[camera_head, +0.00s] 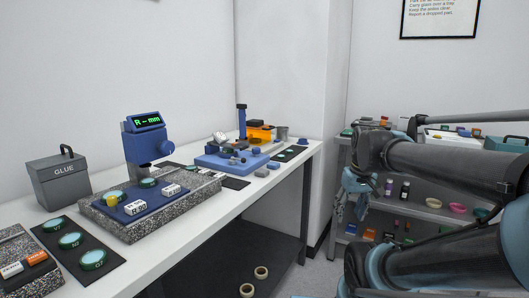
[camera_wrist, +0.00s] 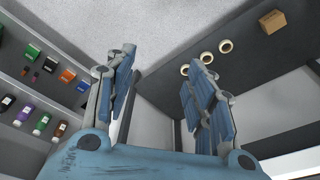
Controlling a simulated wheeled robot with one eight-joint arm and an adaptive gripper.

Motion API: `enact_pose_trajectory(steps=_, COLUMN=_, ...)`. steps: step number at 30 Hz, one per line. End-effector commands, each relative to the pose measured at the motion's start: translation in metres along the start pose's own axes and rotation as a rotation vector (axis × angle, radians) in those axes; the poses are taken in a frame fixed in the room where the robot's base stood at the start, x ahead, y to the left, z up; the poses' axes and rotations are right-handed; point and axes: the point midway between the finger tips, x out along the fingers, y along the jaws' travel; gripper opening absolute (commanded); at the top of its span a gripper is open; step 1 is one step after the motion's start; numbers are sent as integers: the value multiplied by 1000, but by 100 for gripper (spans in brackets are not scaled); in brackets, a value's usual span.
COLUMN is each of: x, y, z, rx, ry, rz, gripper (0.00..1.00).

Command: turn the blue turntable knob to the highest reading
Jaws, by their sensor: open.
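A blue instrument (camera_head: 142,141) with a lit green display reading "R--mm" stands on the speckled granite block on the bench. A round blue knob (camera_head: 166,148) shows on its right side. Farther back on the bench is a low blue fixture (camera_head: 228,161) with a blue post; I cannot tell from here which blue part is the turntable knob. My gripper (camera_wrist: 162,72) is open and empty in the wrist view, its fingers spread. In the head view it hangs to the right of the bench, partly hidden by the arm, well apart from the blue parts.
The granite block (camera_head: 132,230) carries a blue plate with small green and white pieces. A grey GLUE box (camera_head: 58,180) and a black mat (camera_head: 66,262) with green discs are at left. Shelves (camera_head: 455,198) with bottles and bowls stand at right. Tape rolls (camera_wrist: 207,57) lie on the under-bench shelf.

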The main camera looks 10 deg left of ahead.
Motion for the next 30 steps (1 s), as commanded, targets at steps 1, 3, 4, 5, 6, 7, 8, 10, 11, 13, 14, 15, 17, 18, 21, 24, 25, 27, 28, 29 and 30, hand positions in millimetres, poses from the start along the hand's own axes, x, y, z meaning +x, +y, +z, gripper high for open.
enact_pose_trajectory(steps=1, x=-14, y=-4, z=-19, rx=-46, ry=2, rz=-13, gripper=49)
enact_pose_trajectory(steps=3, x=-32, y=-11, z=-43, rx=-111, ry=7, rz=-34, gripper=49)
enact_pose_trajectory(steps=4, x=-39, y=-15, z=-53, rx=-139, ry=9, rz=-42, gripper=49)
enact_pose_trajectory(steps=5, x=-46, y=-18, z=-63, rx=-168, ry=12, rz=-50, gripper=49)
enact_pose_trajectory(steps=6, x=-55, y=-22, z=-77, rx=-205, ry=15, rz=-61, gripper=49)
enact_pose_trajectory(steps=7, x=-62, y=-26, z=-88, rx=-233, ry=17, rz=-70, gripper=49)
enact_pose_trajectory(steps=8, x=-68, y=-30, z=-98, rx=-261, ry=20, rz=-79, gripper=49)
enact_pose_trajectory(steps=10, x=-83, y=-39, z=-122, rx=-326, ry=27, rz=-97, gripper=49)
enact_pose_trajectory(steps=11, x=-89, y=-43, z=-132, rx=-354, ry=30, rz=-106, gripper=49)
enact_pose_trajectory(steps=13, x=-103, y=-53, z=-156, rx=-419, ry=37, rz=-125, gripper=49)
enact_pose_trajectory(steps=14, x=-109, y=-58, z=-166, rx=-446, ry=41, rz=-133, gripper=49)
enact_pose_trajectory(steps=15, x=-116, y=-64, z=-179, rx=-483, ry=45, rz=-144, gripper=49)
enact_pose_trajectory(steps=17, x=-126, y=-74, z=-199, rx=-539, ry=53, rz=-160, gripper=49)
enact_pose_trajectory(steps=18, x=-133, y=-81, z=-212, rx=-575, ry=58, rz=-171, gripper=49)
enact_pose_trajectory(steps=21, x=-149, y=-100, z=-245, rx=-667, ry=73, rz=-198, gripper=49)
enact_pose_trajectory(steps=24, x=-163, y=-120, z=-277, rx=-759, ry=89, rz=-225, gripper=49)
enact_pose_trajectory(steps=25, x=-167, y=-127, z=-286, rx=-785, ry=93, rz=-233, gripper=49)
enact_pose_trajectory(steps=27, x=-175, y=-142, z=-307, rx=-849, ry=105, rz=-251, gripper=49)
enact_pose_trajectory(steps=28, x=-179, y=-149, z=-316, rx=-875, ry=111, rz=-260, gripper=49)
enact_pose_trajectory(steps=29, x=-182, y=-155, z=-324, rx=-900, ry=116, rz=-267, gripper=49)
enact_pose_trajectory(steps=30, x=-186, y=-164, z=-335, rx=-933, ry=123, rz=-276, gripper=49)
